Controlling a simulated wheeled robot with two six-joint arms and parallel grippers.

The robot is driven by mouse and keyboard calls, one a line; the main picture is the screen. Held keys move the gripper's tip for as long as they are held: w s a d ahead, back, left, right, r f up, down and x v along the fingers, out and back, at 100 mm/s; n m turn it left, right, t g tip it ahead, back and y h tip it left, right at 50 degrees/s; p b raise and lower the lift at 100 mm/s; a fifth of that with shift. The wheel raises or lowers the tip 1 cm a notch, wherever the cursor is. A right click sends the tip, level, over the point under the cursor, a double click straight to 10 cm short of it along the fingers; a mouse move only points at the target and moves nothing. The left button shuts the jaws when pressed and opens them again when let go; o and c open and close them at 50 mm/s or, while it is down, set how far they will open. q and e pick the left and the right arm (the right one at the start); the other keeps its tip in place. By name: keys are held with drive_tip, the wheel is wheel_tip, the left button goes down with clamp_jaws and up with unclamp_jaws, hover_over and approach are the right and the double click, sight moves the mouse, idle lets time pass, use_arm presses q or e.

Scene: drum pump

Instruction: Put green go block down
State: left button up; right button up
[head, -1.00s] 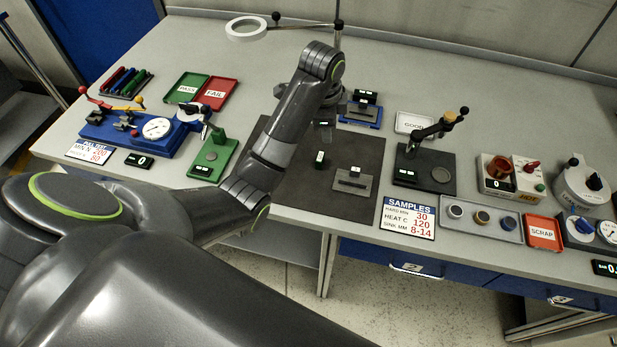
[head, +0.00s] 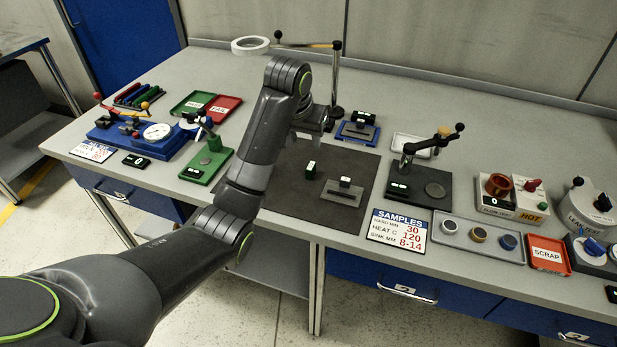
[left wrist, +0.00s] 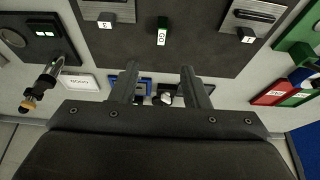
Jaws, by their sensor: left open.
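The green go block (head: 310,170) stands upright on the dark mat (head: 322,217), left of a small dark block (head: 345,182) on a grey plate. In the left wrist view the go block (left wrist: 162,31) shows its white GO label near the top edge, beyond the fingertips and apart from them. My left gripper (head: 313,124) hangs above the back of the mat. In its wrist view the left gripper (left wrist: 157,72) has its two fingers spread with nothing held between them. My right gripper is in neither view.
A blue fixture (head: 356,133) stands just behind the mat, near the gripper. A green stand (head: 207,160) is left, a black stand (head: 420,184) right. The magnifier post (head: 337,80) rises behind. The front of the mat is clear.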

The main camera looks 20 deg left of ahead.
use_arm(q)
drive_tip(key=p, duration=0.2)
hover_over(311, 166)
drive_tip(key=s, duration=0.2)
wheel_tip(311, 166, down, 9)
drive_tip(key=shift+d+r, duration=0.1)
drive_tip(key=shift+r, duration=0.05)
drive_tip(key=shift+x, duration=2.85)
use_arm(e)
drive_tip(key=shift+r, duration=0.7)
use_arm(q)
drive_tip(key=shift+c, duration=0.3)
clamp_jaws()
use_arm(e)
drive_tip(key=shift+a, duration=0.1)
